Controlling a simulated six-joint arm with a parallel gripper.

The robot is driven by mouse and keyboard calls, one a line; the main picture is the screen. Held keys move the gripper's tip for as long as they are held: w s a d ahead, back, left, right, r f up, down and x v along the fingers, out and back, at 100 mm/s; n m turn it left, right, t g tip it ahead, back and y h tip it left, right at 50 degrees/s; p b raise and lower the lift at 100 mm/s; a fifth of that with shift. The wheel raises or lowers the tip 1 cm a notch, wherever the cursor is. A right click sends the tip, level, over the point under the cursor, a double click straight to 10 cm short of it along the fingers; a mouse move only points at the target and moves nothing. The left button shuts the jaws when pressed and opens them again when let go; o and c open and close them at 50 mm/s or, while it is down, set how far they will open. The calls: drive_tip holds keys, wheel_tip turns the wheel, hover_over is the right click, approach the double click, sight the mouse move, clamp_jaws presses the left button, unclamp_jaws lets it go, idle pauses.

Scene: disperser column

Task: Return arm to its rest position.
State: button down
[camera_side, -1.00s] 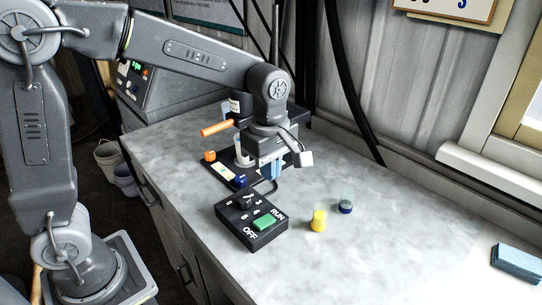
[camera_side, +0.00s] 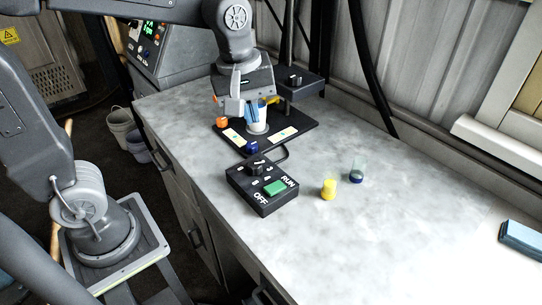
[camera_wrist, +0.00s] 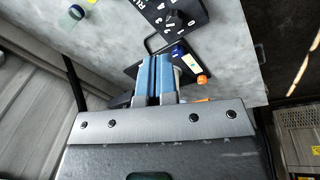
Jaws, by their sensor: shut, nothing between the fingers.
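My gripper (camera_side: 252,114) is shut and empty. Its blue fingertips hang above the black base plate (camera_side: 292,142) of the disperser in the side view. In the wrist view, the closed blue fingers (camera_wrist: 154,76) point toward the plate area. A white cup (camera_side: 258,127) stands on the plate behind and below the fingers, partly hidden. An orange knob (camera_side: 222,122) and a blue knob (camera_side: 252,146) sit at the plate's edge; the orange one (camera_wrist: 202,79) and blue one (camera_wrist: 178,51) also show in the wrist view. I cannot tell whether the fingers touch the cup.
The control box (camera_side: 262,187) with a dial and green button lies in front of the plate. A blue pad (camera_side: 522,240) lies far right.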

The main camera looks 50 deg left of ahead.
drive_tip(key=s+a+m+t, duration=0.3)
drive_tip(key=s+m, duration=0.7)
drive_tip(key=m, duration=0.2)
drive_tip(key=shift+s+a+f+t, duration=0.3)
drive_tip(key=shift+s+a, duration=0.05)
drive_tip(key=shift+s, duration=0.05)
